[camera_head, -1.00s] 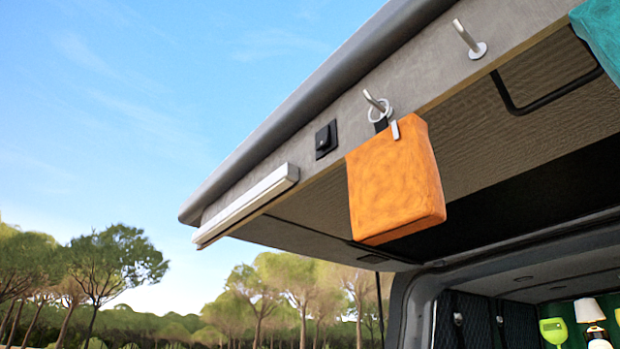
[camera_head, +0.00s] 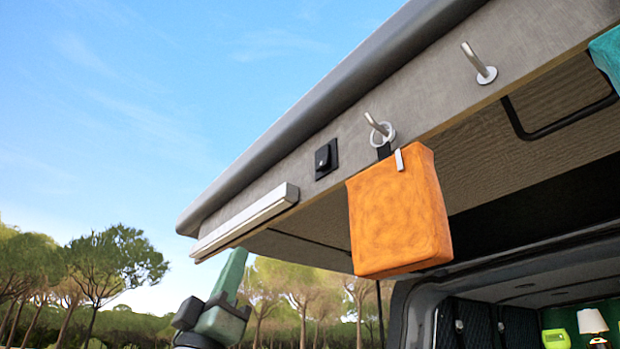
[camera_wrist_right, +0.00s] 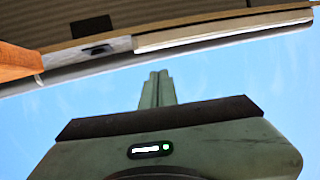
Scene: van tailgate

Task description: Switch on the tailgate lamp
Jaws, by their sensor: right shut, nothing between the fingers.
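The tailgate lamp (camera_head: 245,222) is a pale bar on the underside edge of the raised tailgate; no clear glow shows. A small black switch (camera_head: 326,158) sits on the grey tailgate panel, right of the lamp. My left gripper is not in view.
An orange bag (camera_head: 398,215) hangs from a hook (camera_head: 378,126) just right of the switch. Another hook (camera_head: 476,62) is farther right, near a teal cloth (camera_head: 605,60). Open air lies left of and below the tailgate.

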